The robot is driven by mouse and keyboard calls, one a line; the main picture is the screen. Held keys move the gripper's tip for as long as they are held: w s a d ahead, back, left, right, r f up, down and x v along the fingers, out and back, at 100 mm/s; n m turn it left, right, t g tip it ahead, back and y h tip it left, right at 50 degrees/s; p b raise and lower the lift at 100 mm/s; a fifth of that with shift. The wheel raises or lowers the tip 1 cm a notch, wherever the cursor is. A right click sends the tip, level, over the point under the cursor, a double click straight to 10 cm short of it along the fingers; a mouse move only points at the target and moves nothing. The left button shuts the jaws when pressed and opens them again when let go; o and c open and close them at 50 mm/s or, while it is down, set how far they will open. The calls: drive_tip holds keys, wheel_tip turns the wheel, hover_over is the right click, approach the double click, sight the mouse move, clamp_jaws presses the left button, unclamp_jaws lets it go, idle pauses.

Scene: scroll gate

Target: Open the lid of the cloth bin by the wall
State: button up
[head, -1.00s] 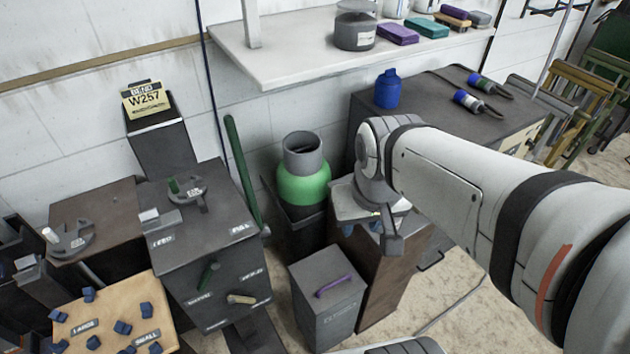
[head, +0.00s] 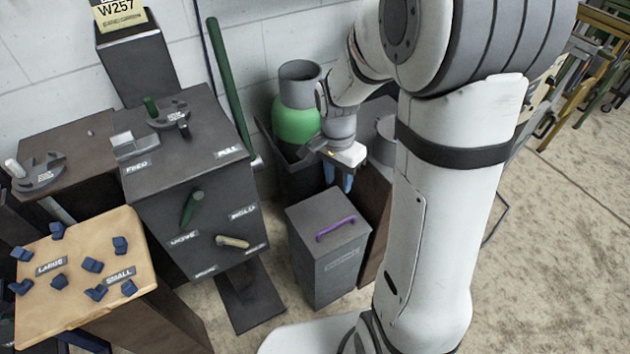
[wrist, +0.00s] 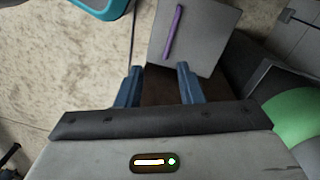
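The cloth bin (head: 325,265) is a dark grey box standing on the floor, with a flat lid (head: 310,215) that lies shut. A purple bar handle (head: 336,229) sits on the lid; it also shows in the wrist view (wrist: 174,32). The label on the bin's front is too small to read. My gripper (head: 341,180) points down above and behind the lid, near the bin's back edge, apart from the handle. In the wrist view my gripper (wrist: 158,84) has its two blue fingers spread with nothing between them, and the lid lies beyond the fingertips.
A green gas cylinder (head: 295,128) with a grey collar stands behind the bin by the wall. A dark cabinet with levers (head: 187,165) is to the left, with a tan board (head: 75,295) of blue pieces in front. Open floor (head: 560,240) lies to the right.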

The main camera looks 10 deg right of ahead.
sight(333, 227)
drive_tip(key=f+m+b, duration=0.1)
drive_tip(key=f, duration=0.5)
drive_tip(key=w+f+m+b, duration=0.1)
drive_tip(key=f+b, duration=0.1)
drive_tip(key=f, duration=0.5)
drive_tip(key=f+m+g+b, duration=0.1)
drive_tip(key=f+b, duration=0.1)
drive_tip(key=f, duration=0.5)
drive_tip(key=shift+w+f+m, duration=0.15)
drive_tip(key=shift+m, duration=0.25)
drive_tip(key=shift+c, duration=0.5)
clamp_jaws()
